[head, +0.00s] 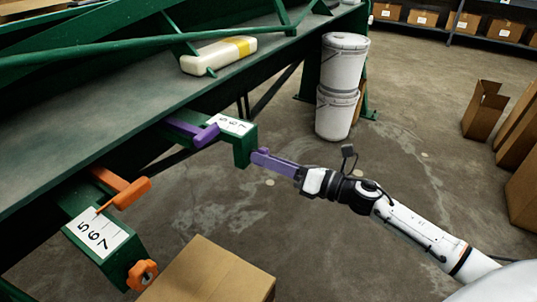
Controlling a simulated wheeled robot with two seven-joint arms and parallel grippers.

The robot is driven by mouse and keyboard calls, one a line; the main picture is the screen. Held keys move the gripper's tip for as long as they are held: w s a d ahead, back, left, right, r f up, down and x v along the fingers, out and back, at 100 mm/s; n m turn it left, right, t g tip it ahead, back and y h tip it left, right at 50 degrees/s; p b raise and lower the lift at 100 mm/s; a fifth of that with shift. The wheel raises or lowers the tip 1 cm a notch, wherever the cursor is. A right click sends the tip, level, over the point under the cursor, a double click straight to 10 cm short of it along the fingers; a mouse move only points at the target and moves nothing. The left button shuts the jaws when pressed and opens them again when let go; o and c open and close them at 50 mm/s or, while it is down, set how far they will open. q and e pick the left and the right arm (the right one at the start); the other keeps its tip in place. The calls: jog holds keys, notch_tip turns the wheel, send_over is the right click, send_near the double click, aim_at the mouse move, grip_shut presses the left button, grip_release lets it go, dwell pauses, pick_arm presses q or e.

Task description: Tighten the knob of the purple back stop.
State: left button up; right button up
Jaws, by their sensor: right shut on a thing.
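The purple back stop (190,130) is a bar with a cross piece, on a green bracket beside the bench's front edge. Its purple knob (259,156) is at the bracket's outer end. My right gripper (272,162) reaches in from the right and is shut on this knob. A long purple piece runs from the knob to the white gripper body; I cannot tell whether it is finger or knob. A white scale plate (231,125) with numbers lies on the bracket. My left gripper is not in view.
An orange back stop (128,190) with an orange knob (141,275) is at the lower left, on another bracket. A cardboard box (210,275) stands below. White buckets (342,75) are stacked behind. A cream and yellow item (218,55) lies on the green bench (90,125).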

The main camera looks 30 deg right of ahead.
pick_arm(q)
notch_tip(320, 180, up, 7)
jog(key=p, duration=0.9)
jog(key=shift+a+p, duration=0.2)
jog(key=shift+p, duration=0.15)
pick_arm(e)
jog(key=m, duration=1.6)
jog(key=shift+r+m, duration=0.2)
jog(key=shift+m, duration=0.1)
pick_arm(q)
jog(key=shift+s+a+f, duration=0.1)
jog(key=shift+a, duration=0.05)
pick_arm(e)
jog(key=shift+f, duration=0.1)
jog(key=o, duration=1)
jog(key=shift+s, duration=0.1)
